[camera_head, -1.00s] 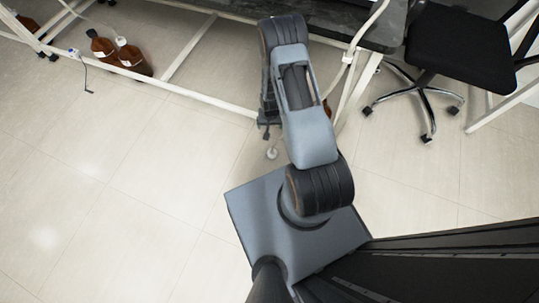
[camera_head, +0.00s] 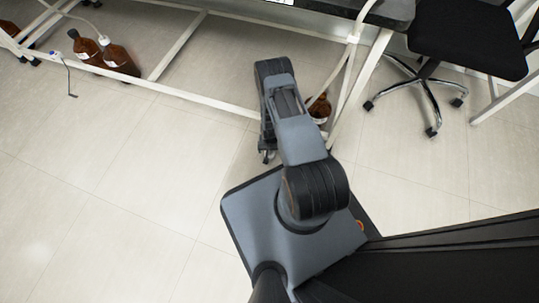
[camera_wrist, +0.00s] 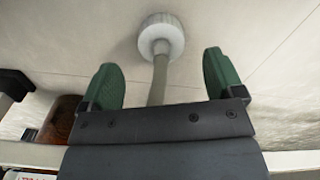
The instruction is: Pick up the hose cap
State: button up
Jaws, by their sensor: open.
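The hose cap (camera_wrist: 161,38) is a round whitish cap with a ridged side and a pale stem or hose running from it back between my fingers, in the wrist view. My gripper (camera_wrist: 160,68) is open, with one green fingertip to each side of the stem. The cap's head lies just past the fingertips, and I see no finger touching it. In the head view my gripper (camera_head: 267,156) is low near the floor, and the cap is hidden or too small to make out there.
A white bench frame (camera_head: 190,96) runs behind the gripper. A brown bottle (camera_head: 320,108) stands by its leg, and brown bottles (camera_head: 120,60) stand at the left. A black chair (camera_head: 465,45) is at the right. The floor (camera_head: 110,190) at the left is clear.

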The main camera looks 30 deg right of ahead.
aim_at(270, 153)
notch_tip(270, 153, down, 4)
jog(key=b, duration=0.2)
jog(key=shift+w+r+b, duration=0.1)
jog(key=shift+w+b, duration=0.05)
jog(key=shift+b, duration=0.2)
jog(key=shift+f, duration=0.7)
jog(key=c, duration=1)
jog(key=shift+r, duration=0.15)
jog(key=r+p, duration=0.1)
jog(key=r, duration=0.1)
jog(key=r+p, duration=0.1)
jog(key=r, duration=0.1)
jog(key=shift+w+a, duration=0.15)
jog(key=shift+w, duration=0.05)
jog(key=w+a+r+p, duration=0.5)
jog(key=w+a+r, duration=0.2)
jog(key=a, duration=0.4)
jog(key=shift+a+r, duration=0.25)
jog(key=shift+r, duration=0.65)
